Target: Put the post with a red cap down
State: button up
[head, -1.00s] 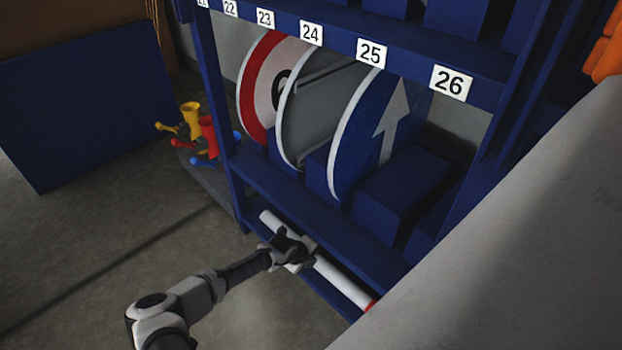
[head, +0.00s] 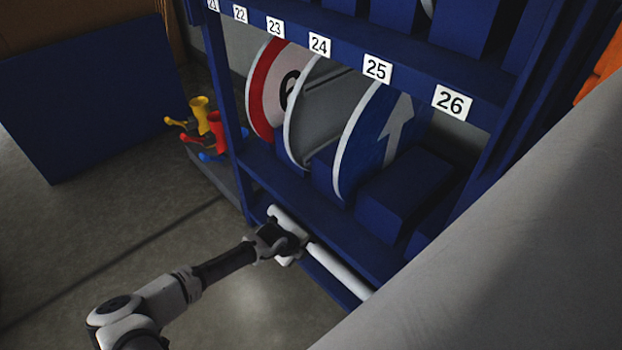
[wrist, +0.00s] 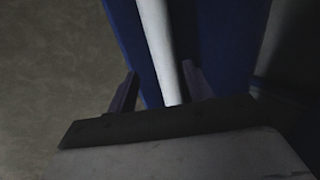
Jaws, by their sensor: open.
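The white post (head: 340,272) lies slanted along the low front part of the blue rack (head: 285,192). Its red cap is out of sight now; the post's lower right end is hidden behind a grey surface. My gripper (head: 288,243) is at the post near its upper left end. In the wrist view the post (wrist: 160,45) runs between the two fingers of my gripper (wrist: 160,85). The fingers are apart, one on each side of the post. I cannot tell whether either finger touches it.
Round signs stand in the rack, including a blue arrow sign (head: 368,145) and a red-rimmed sign (head: 266,92). A large grey surface (head: 510,240) blocks the lower right. The floor (head: 110,220) at left is clear.

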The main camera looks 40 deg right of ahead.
jog(key=v, duration=0.2)
jog(key=shift+a+r, duration=0.1)
jog(key=shift+r, duration=0.15)
dwell(0.5)
